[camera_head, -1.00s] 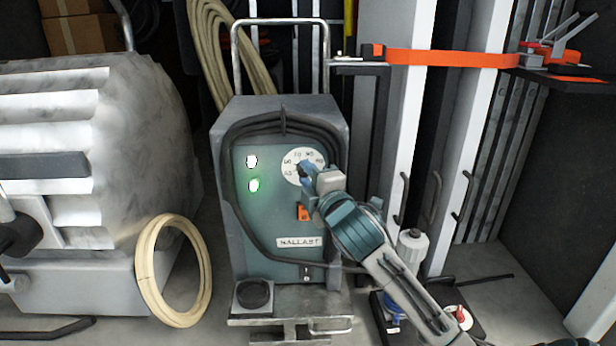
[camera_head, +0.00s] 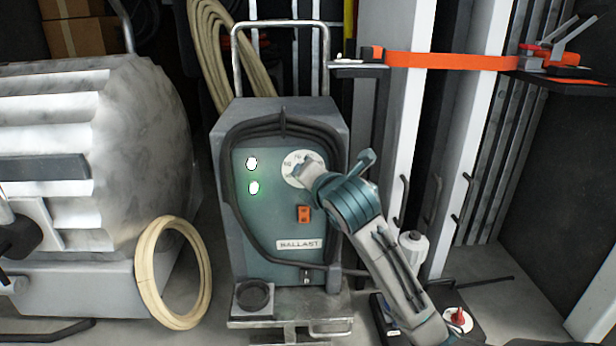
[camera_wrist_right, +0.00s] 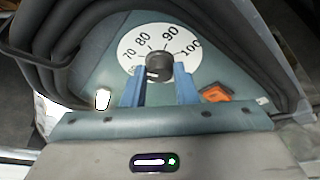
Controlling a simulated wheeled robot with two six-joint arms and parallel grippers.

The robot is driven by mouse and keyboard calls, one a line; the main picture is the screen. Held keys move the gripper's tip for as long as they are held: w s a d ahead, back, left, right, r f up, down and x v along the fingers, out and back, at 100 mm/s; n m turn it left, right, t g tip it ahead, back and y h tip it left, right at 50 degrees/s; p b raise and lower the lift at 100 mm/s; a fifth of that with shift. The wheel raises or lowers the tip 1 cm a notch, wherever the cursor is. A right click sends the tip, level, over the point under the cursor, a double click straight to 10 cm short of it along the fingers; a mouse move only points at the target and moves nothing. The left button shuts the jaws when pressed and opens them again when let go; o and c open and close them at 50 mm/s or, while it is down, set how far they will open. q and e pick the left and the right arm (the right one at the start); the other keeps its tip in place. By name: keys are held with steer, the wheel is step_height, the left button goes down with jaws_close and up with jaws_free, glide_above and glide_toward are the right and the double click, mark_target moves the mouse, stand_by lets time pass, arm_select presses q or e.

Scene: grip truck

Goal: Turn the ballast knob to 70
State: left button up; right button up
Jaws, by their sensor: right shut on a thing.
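The ballast unit is a grey-green cabinet (camera_head: 262,215) with a "BALLAST" label (camera_head: 299,244). Its round white dial (camera_head: 290,162) is partly hidden by my right gripper in the head view. In the right wrist view the dial (camera_wrist_right: 180,40) shows 70, 80, 90 and 100. The dark ballast knob (camera_wrist_right: 158,66) sits at its centre, with a small white mark on its lower left. The exact reading cannot be told. My right gripper (camera_head: 306,169) is shut on the knob; its blue fingers (camera_wrist_right: 160,80) are on either side. My left gripper is out of view.
An orange switch (camera_head: 304,214) sits below the dial, and two lit lamps (camera_head: 253,175) are to its left. A black cable wraps the panel. A coiled hose (camera_head: 147,280) leans at the left. An orange strap (camera_head: 450,60) crosses at the upper right.

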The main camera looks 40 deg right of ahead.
steer(key=shift+n, duration=0.4)
stand_by(0.3)
steer(key=o, duration=1)
